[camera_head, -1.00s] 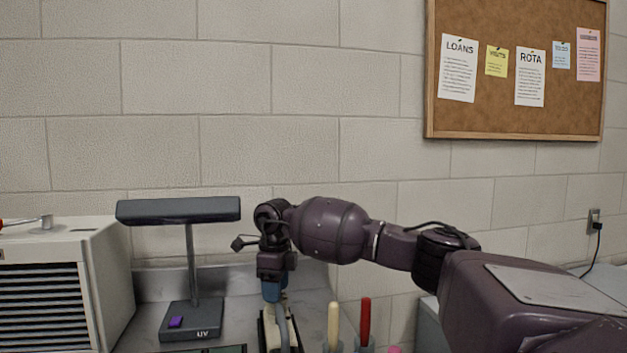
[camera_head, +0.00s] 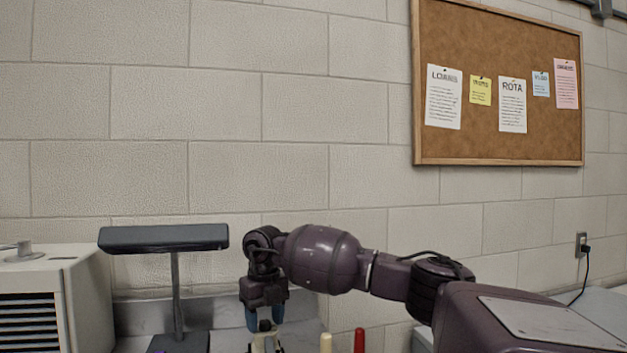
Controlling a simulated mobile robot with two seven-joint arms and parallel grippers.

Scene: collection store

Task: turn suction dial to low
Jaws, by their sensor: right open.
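No dial with readable markings shows, so I cannot tell where the suction dial is. A pale vented cabinet (camera_head: 82,285) with dark slats stands at the left edge, cut off by the frame. A small grey metal piece (camera_head: 24,247) sits on its top; I cannot tell what it is. My right gripper (camera_head: 263,320) points down at the bottom centre, open, above or at a pale object (camera_head: 265,343) that is mostly cut off. It is well to the right of the cabinet. My left gripper is not in view.
A dark flat-headed lamp (camera_head: 165,238) on a post stands between the cabinet and my right gripper. A cream handle (camera_head: 326,343) and a red handle (camera_head: 359,341) stand right of the gripper. A cork board (camera_head: 500,90) hangs on the block wall.

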